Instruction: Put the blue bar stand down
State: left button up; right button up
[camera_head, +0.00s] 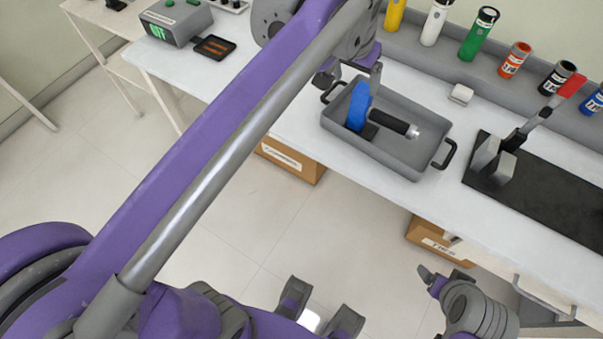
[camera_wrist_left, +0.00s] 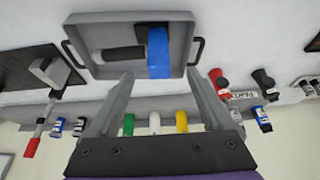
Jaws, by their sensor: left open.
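The blue bar stand (camera_head: 358,105) is in the grey tray (camera_head: 397,164) on the white bench. A black bar (camera_head: 392,122) with a silver tip lies beside it, pointing right; I cannot tell whether they are joined. My left gripper (camera_head: 348,72) is at the tray's back left edge, apart from the stand. In the left wrist view its jaws (camera_wrist_left: 158,76) are spread with nothing between them, and the blue stand (camera_wrist_left: 158,52) shows beyond the tips. My right gripper (camera_head: 440,280) seems to be low at the bottom right, in front of the bench; its jaws are unclear.
A row of coloured bottles (camera_head: 478,33) stands on the ledge behind the tray. A black mat (camera_head: 545,195) with a red-handled clamp (camera_head: 520,135) lies to the right. A grey box with a green display (camera_head: 177,20) stands at the left. Cardboard boxes (camera_head: 290,160) sit below the bench.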

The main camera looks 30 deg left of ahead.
pick_arm(q)
jog(key=s+a+f, duration=0.2)
jog(key=s+f, duration=1.8)
jog(key=f, duration=0.1)
jog(key=shift+s+f, duration=0.3)
jog(key=shift+f, duration=0.05)
